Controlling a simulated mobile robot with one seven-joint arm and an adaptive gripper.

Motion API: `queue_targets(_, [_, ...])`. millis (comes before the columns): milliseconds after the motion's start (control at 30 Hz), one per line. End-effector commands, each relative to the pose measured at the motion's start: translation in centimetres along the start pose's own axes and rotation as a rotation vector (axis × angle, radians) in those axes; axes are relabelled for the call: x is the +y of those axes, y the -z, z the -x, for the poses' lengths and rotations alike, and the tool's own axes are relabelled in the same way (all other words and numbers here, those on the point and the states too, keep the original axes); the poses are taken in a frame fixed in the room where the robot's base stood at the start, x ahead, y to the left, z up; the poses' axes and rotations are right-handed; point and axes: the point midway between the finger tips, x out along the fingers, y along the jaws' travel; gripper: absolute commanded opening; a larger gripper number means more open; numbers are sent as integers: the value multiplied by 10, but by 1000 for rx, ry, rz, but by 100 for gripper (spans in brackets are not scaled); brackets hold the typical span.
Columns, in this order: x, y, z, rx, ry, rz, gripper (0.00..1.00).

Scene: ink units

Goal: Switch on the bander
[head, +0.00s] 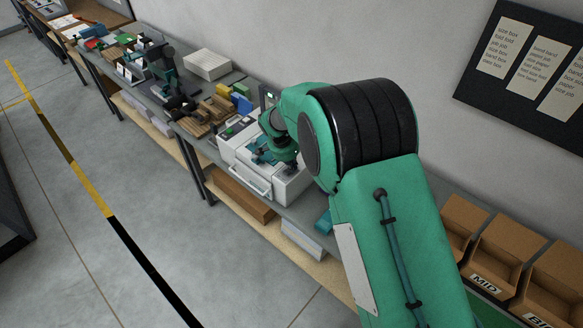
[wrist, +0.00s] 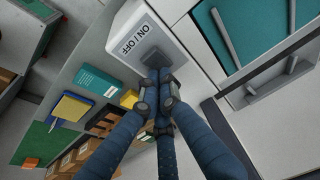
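The bander is a white machine (head: 238,150) on the long bench in the head view, partly hidden behind my arm. In the wrist view its white housing (wrist: 118,42) carries an ON / OFF label (wrist: 140,40) with a dark switch (wrist: 157,60) beside it. My gripper (wrist: 156,84) has its blue fingers brought together with nothing visible between them. The fingertips are right at the dark switch and partly cover it; whether they touch it I cannot tell. In the head view my gripper (head: 275,152) is low over the bander.
A teal box (wrist: 96,82), a yellow block (wrist: 129,98) and brown boxes lie near the fingers in the wrist view. In the head view, tools and a white box (head: 208,64) stand further left on the bench. Open cardboard bins (head: 497,250) are at right. The floor in front is clear.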

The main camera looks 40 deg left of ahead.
Motion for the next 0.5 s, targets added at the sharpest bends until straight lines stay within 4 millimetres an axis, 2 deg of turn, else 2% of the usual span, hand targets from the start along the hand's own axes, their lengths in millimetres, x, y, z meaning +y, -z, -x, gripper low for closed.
queue_targets(500, [-2,-12,4,-1,3,0,0])
